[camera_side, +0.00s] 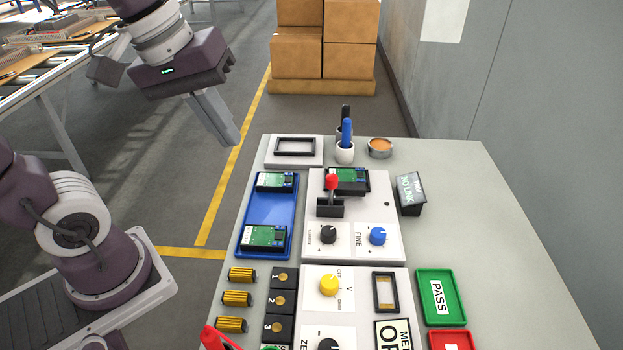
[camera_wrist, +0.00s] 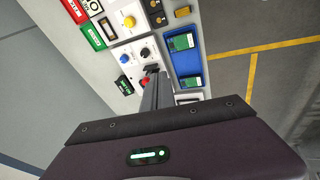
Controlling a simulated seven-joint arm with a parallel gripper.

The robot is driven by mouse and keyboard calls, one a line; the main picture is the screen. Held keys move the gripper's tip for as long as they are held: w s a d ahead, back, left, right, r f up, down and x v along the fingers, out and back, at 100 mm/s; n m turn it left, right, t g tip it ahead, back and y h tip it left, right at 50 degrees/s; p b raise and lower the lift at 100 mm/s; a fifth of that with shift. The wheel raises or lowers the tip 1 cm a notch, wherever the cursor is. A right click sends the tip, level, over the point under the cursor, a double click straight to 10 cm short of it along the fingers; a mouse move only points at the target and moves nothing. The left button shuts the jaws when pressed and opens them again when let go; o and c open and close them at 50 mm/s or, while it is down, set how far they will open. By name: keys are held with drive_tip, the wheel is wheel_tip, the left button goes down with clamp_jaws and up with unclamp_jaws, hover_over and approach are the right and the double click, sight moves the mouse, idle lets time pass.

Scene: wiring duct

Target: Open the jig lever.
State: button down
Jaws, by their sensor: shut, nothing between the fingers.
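The jig lever (camera_side: 331,184) has a red knob above a black base block on the white jig panel (camera_side: 376,213). It looks roughly upright in the side view, but its exact angle is hard to tell. A green circuit board (camera_side: 347,175) lies just behind it, partly covered by the knob. My gripper (camera_side: 230,139) is shut and empty, raised to the left of the table and well apart from the lever. In the wrist view, the gripper's fingers (camera_wrist: 156,78) overlap the panel area beside the red knob (camera_wrist: 144,84).
A blue tray (camera_side: 272,213) with two green boards lies left of the jig. Pens in a white cup (camera_side: 345,153), a small bowl (camera_side: 380,148) and a dark display (camera_side: 410,194) stand near it. Knobs (camera_side: 328,234) sit in front. The table's right side is clear.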

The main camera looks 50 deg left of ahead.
drive_tip(key=w+a+f+n+g, duration=0.1)
drive_tip(key=w+a+f+n, duration=0.2)
drive_tip(key=w+n, duration=0.4)
drive_tip(key=w+a+f+n+g+h, duration=0.1)
drive_tip(key=w+a+f+n, duration=0.2)
drive_tip(key=w+n, duration=0.5)
drive_tip(key=shift+a+f+n, duration=0.3)
drive_tip(key=shift+f+n, duration=0.3)
drive_tip(key=shift+f, duration=0.15)
drive_tip(key=shift+f, duration=0.1)
approach(331, 192)
drive_tip(key=a+f, duration=0.3)
drive_tip(key=f, duration=0.2)
drive_tip(key=shift+w+d+f, duration=0.15)
drive_tip(key=shift+w+d, duration=0.3)
drive_tip(key=shift+w+d+g, duration=0.1)
drive_tip(key=shift+g, duration=0.2)
drive_tip(key=shift+w+d+g, duration=0.15)
drive_tip(key=shift+g, duration=0.25)
